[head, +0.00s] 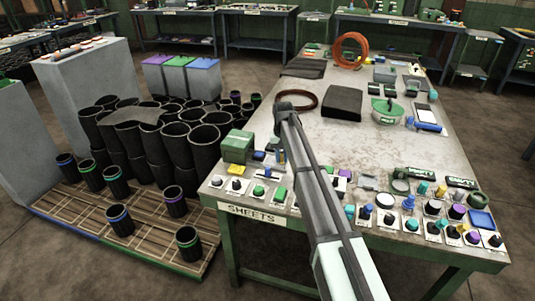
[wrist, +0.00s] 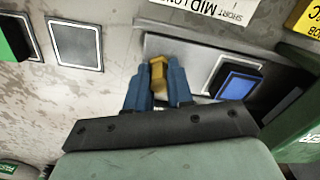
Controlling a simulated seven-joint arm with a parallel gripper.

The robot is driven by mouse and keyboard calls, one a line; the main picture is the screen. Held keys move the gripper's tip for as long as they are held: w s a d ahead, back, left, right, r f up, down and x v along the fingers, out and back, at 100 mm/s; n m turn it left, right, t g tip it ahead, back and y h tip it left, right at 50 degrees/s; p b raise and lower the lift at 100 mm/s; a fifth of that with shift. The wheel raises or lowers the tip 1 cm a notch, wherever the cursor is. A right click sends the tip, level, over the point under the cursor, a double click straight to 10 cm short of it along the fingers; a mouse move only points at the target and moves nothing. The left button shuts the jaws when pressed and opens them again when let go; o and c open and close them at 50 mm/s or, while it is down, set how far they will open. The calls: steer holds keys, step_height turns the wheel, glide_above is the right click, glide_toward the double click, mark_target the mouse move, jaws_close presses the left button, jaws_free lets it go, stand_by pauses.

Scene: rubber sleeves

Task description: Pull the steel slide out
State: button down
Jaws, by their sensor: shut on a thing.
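My gripper (wrist: 158,92) has blue fingers and is shut on a small brass-coloured knob (wrist: 157,70). The knob stands at the edge of a flat grey steel plate (wrist: 185,48), which looks like the steel slide. A white label reading SHORT, MID, LONG (wrist: 215,8) lies beside the plate. In the head view my gripper (head: 280,158) is low over the near left part of the table, beside a green box (head: 238,146). The knob and plate are too small or hidden there to make out. My gripper body covers the lower part of the wrist view.
A blue button block (wrist: 239,83) sits close right of the fingers. A green block wall (wrist: 300,125) stands further right. Several knobs and buttons line the near edge of the table (head: 350,130). The table's middle is mostly clear. Black sleeves (head: 180,150) stand on a pallet at left.

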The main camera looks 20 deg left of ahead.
steer(key=shift+d, duration=1.3)
steer(key=c, duration=1)
jaws_free()
steer(key=shift+d, duration=0.1)
steer(key=shift+r, duration=0.5)
step_height(320, 180, up, 13)
steer(key=shift+f, duration=0.1)
